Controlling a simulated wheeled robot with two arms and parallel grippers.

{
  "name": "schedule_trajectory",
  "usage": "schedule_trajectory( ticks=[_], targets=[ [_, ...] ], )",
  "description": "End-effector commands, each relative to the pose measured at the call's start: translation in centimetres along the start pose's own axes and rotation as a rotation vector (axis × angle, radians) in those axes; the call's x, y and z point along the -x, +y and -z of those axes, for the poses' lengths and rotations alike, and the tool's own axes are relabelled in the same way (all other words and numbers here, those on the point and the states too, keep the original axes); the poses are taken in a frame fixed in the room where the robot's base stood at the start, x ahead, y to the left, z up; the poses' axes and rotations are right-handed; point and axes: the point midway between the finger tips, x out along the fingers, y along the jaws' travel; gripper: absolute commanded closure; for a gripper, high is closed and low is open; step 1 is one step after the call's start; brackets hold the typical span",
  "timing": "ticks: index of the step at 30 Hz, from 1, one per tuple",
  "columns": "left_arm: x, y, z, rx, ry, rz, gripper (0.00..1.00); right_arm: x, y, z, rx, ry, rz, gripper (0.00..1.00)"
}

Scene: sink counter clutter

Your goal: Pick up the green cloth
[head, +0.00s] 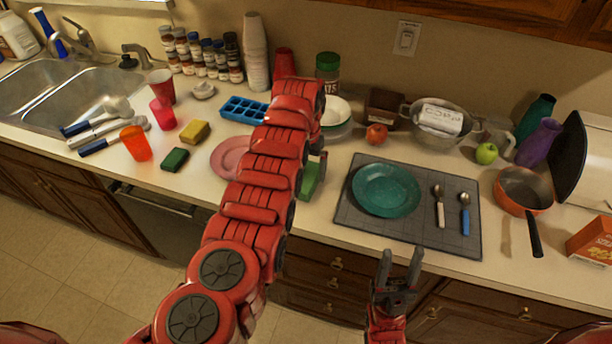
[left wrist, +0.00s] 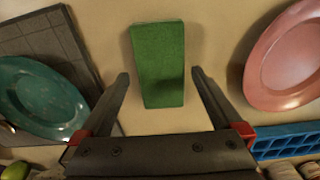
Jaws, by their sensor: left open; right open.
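The green cloth (head: 310,180) lies on the counter between the pink plate and the grey mat, partly hidden behind my left arm in the head view. In the left wrist view the green cloth (left wrist: 158,62) is a flat, folded-looking rectangle. My left gripper (left wrist: 160,74) is open, with one fingertip on either side of the cloth's outline and a visible gap on both sides. Its height above the cloth is hard to tell. My left gripper is mostly hidden by its arm in the head view. My right gripper (head: 401,256) is open and empty in front of the counter's edge.
A pink plate (head: 229,154) and blue ice tray (head: 236,112) lie left of the cloth. A teal plate (head: 385,188) sits on a grey mat (head: 358,225) to the right. A smaller green block (head: 174,159) lies further left. An orange pan (head: 524,184) stands right.

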Motion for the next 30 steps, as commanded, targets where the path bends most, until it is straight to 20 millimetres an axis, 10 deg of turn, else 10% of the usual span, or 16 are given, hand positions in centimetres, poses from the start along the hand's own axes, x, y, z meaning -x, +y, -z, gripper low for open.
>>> schedule_trajectory(
  ticks=[15, 27, 30],
  targets=[
    [-3.0, 0.0, 0.0, 0.0, 0.0, -0.001, 0.0, -0.3, 0.0, 0.0, 0.0, 0.0, 0.0, 0.5],
    [-3.0, 0.0, 0.0, 0.0, 0.0, -0.001, 0.7, -0.3, 0.0, 0.0, 0.0, 0.0, 0.0, 0.5],
    [-3.0, 0.0, 0.0, 0.0, 0.0, -0.001, 0.7, -0.3, 0.0, 0.0, 0.0, 0.0, 0.0, 0.5]
  ],
)
